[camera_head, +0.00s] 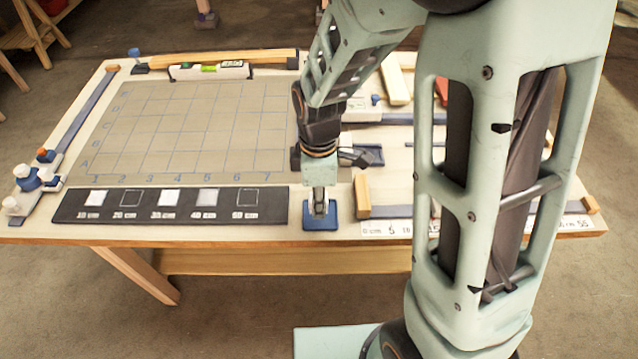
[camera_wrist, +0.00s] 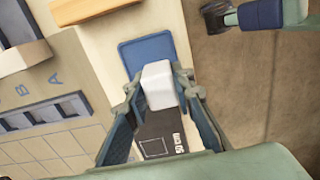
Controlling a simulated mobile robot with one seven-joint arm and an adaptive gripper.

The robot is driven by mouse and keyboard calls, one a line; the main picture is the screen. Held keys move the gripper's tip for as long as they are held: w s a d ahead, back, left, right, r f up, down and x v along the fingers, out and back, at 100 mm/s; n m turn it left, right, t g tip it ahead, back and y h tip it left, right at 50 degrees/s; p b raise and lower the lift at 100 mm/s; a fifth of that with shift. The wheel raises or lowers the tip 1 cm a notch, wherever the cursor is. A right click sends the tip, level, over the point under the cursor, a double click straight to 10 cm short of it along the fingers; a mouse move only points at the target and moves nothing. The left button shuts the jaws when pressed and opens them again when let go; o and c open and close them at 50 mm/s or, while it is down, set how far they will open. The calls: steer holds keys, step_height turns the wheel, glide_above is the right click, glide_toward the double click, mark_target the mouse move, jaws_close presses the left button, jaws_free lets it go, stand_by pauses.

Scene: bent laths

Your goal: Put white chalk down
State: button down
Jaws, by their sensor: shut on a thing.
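My gripper (camera_head: 320,207) points down over a small blue tray (camera_head: 320,226) at the table's front edge. In the wrist view, the gripper's fingers (camera_wrist: 158,88) are shut on the white chalk (camera_wrist: 158,76), a pale block with rounded edges. The blue tray (camera_wrist: 143,50) shows behind the chalk in that view. I cannot tell whether the chalk touches the tray. In the head view the fingers mostly hide the chalk.
A black strip (camera_head: 150,216) with marked squares lies left of the tray. Behind it is a gridded board (camera_head: 190,130) with a level (camera_head: 210,70) at its far edge. A wooden block (camera_head: 362,196) and a ruler (camera_head: 385,229) lie close to the tray's right.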

steer(key=shift+w+d+f+b, duration=0.2)
steer(key=shift+w+f+b, duration=0.3)
steer(key=shift+f, duration=0.3)
steer(key=shift+w+f+b, duration=0.15)
steer(key=shift+f+b, duration=0.4)
steer(key=shift+f, duration=0.25)
steer(key=shift+w+f+b, duration=0.1)
steer(key=shift+f+b, duration=0.4)
steer(key=shift+f, duration=0.25)
steer(key=shift+f, duration=0.3)
steer(key=shift+s+d+f+b, duration=0.1)
steer(key=shift+s+b, duration=0.05)
steer(key=shift+b, duration=0.2)
steer(key=c, duration=1.9)
jaws_free()
steer(key=shift+s+f, duration=0.1)
steer(key=shift+c, duration=0.2)
steer(key=shift+f, duration=0.1)
